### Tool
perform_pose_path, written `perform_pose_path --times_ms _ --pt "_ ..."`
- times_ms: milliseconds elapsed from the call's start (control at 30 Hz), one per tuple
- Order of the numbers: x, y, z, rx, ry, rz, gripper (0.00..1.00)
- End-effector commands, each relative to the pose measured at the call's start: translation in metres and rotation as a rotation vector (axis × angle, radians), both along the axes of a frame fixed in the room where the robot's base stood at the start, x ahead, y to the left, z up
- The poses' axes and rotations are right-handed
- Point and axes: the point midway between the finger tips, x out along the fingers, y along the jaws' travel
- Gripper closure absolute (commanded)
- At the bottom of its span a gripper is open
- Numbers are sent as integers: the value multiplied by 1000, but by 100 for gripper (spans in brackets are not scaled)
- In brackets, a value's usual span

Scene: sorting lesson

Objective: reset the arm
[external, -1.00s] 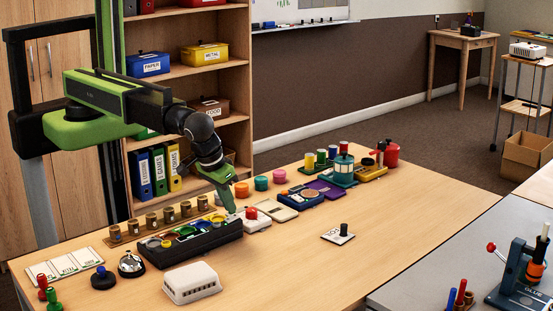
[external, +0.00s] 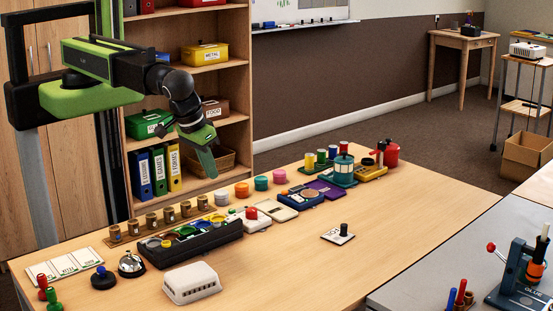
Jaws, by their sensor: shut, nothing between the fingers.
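My gripper (external: 207,163) is green and points down in the external view. It is shut and empty, and hangs in the air above the back edge of the wooden table (external: 300,262). Nothing touches its fingertips. The black tray (external: 205,241) with several coloured round pieces lies below it on the table. The shelf with binders stands behind it.
Round coloured pots (external: 261,183) and a white device with a red knob (external: 252,215) stand along the table's back. A white ribbed box (external: 191,283) and a bell (external: 131,264) are at the front left. A small card with a black knob (external: 339,234) lies mid-table. The table's front middle is clear.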

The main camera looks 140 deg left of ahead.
Motion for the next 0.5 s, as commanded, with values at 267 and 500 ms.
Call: perform_pose_path --times_ms 267,500 --pt "-31 -3 -2 -29 3 -3 100" --pt "-110 -36 -11 -185 133 -540 100"
